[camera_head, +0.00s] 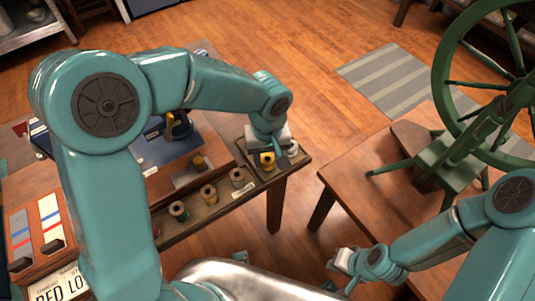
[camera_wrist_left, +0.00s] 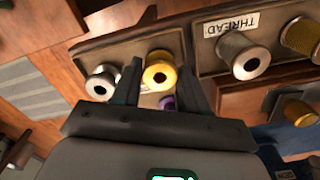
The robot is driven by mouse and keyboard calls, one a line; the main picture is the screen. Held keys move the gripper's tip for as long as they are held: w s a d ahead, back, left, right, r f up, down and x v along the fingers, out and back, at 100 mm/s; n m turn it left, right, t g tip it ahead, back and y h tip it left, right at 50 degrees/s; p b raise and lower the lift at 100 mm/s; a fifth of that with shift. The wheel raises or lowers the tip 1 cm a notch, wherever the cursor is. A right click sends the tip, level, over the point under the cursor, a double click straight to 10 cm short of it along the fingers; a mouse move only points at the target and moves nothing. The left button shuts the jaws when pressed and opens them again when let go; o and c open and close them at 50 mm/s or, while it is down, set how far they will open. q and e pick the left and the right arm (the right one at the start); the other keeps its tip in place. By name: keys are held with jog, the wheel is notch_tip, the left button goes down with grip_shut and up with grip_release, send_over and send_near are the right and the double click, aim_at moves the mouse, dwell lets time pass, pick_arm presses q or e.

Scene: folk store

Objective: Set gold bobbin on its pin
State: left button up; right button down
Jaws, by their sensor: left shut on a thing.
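The gold bobbin (camera_head: 267,159) is at the right end of the long wooden thread rack (camera_head: 224,201). It also shows in the left wrist view (camera_wrist_left: 160,72), upright between the fingers. My left gripper (camera_wrist_left: 160,88) is shut on it; in the head view the gripper (camera_head: 267,148) reaches down over the rack's end. The bobbin's base and any pin under it are hidden, so I cannot tell whether it is seated. My right gripper (camera_head: 342,262) is away from the rack, at the lower right; its fingers are too small to read.
A silver bobbin (camera_head: 292,148) stands beside the gold one. Along the rack are a grey bobbin (camera_head: 237,178), a brownish one (camera_head: 208,193) and a green one (camera_head: 179,211). A green spinning wheel (camera_head: 480,115) stands on the right table.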

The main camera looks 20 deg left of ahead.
pick_arm(q)
jog(key=shift+r+p, duration=1.65)
jog(key=shift+r, duration=0.85)
jog(key=shift+s+f, duration=0.1)
jog(key=shift+s, duration=0.05)
